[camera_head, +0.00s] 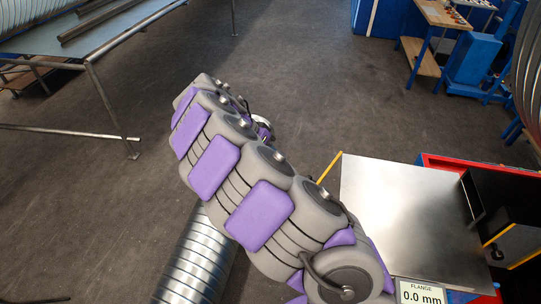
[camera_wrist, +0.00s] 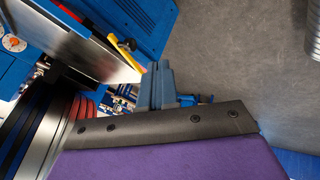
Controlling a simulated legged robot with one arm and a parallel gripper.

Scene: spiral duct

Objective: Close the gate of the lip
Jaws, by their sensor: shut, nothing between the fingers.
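My gripper (camera_wrist: 158,85) shows in the wrist view as grey-blue fingers close together beyond a dark bar with bolts, and it is shut with nothing held. In the head view my arm hides most of it. A yellow bar (camera_wrist: 124,52) lies just left of the fingertips in the wrist view, beside the edge of a bright metal plate (camera_wrist: 90,48); I see no contact. In the head view a yellow strip (camera_head: 328,166) shows at the plate's far left corner. I cannot tell which part is the lip's gate or how it stands.
The machine's flat metal top (camera_head: 400,215) is at lower right, with a display (camera_head: 422,293) reading FLANGE 0.0 mm. A spiral duct (camera_head: 195,265) lies below my arm. A rack (camera_head: 100,90) stands at left and a workbench (camera_head: 440,15) at back right. Open floor lies between.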

